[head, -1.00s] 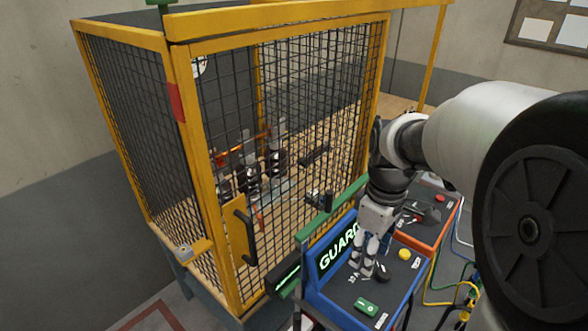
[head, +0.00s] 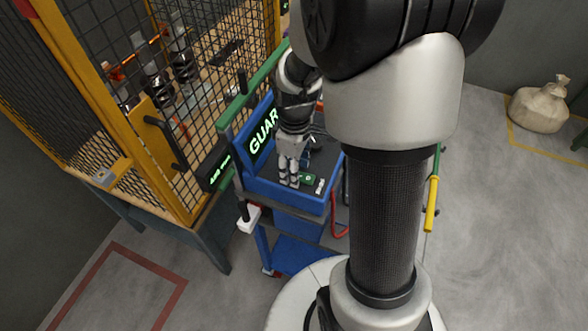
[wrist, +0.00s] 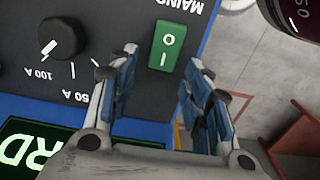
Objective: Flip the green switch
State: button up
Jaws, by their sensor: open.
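The green switch (wrist: 167,46) is a rocker marked O and I, set in the dark top panel of a blue console and labelled MAINS. In the wrist view it lies just beyond and between my fingertips (wrist: 165,72). My gripper is open, with its blue-padded fingers spread to either side of the switch. I cannot tell whether it touches the switch. In the head view my gripper (head: 290,182) points down at the blue console (head: 300,199), and the green switch (head: 308,178) shows just right of the fingers.
A black knob (wrist: 62,35) with ampere marks sits left of the switch in the wrist view. The console's lit screen (head: 262,138) stands behind my gripper. A yellow mesh cage (head: 135,110) with a black door handle (head: 165,140) is to the left. Open floor lies right.

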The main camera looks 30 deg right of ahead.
jog(key=shift+f, duration=0.4)
jog(key=c, duration=1.1)
jog(key=shift+o, duration=0.2)
jog(key=t+b, duration=0.1)
jog(key=b, duration=0.1)
jog(key=y+b, duration=0.1)
jog(key=b, duration=0.1)
jog(key=shift+s+d+t, duration=0.2)
jog(key=shift+d+t, duration=0.1)
jog(key=shift+t, duration=0.1)
jog(key=b, duration=0.1)
jog(key=y+b, duration=0.1)
jog(key=shift+s+r+t+b, duration=0.2)
jog(key=shift+r+t+b, duration=0.1)
jog(key=shift+t, duration=0.1)
